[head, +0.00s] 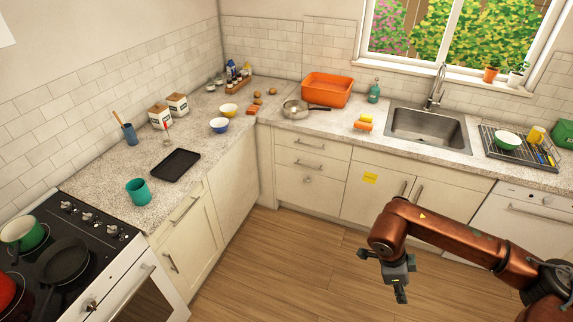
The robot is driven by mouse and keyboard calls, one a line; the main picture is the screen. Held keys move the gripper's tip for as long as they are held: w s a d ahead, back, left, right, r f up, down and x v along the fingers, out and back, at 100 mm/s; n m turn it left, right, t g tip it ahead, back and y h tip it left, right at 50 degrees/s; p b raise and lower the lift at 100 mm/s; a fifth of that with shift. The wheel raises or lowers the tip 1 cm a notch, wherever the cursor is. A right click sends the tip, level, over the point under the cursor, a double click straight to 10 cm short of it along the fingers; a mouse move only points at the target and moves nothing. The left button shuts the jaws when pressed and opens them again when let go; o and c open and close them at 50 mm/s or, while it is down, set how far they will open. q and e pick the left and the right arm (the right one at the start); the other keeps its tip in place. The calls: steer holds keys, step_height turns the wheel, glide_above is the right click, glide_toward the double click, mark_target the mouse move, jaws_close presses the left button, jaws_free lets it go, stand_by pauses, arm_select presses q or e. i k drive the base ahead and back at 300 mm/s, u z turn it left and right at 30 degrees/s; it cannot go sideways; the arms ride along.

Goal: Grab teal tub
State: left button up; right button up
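My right gripper (401,291) hangs over the floor at the lower right, pointing down, well apart from the tub. Its fingers are small and seen edge-on, so I cannot tell whether they are open or shut. I see nothing held in it. My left gripper is not in view.
A black tray (175,165) lies behind the tub, with a blue utensil holder (130,134) farther back. The stove (70,250) with pans is to the left. An orange bin (327,89) and the sink (428,128) are along the back counter. The wooden floor (270,260) is clear.

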mark_target(137, 189)
steer(key=z, duration=0.05)
steer(key=i, duration=3.25)
steer(key=u, duration=2)
steer(key=i, duration=0.7)
steer(key=u, duration=3.15)
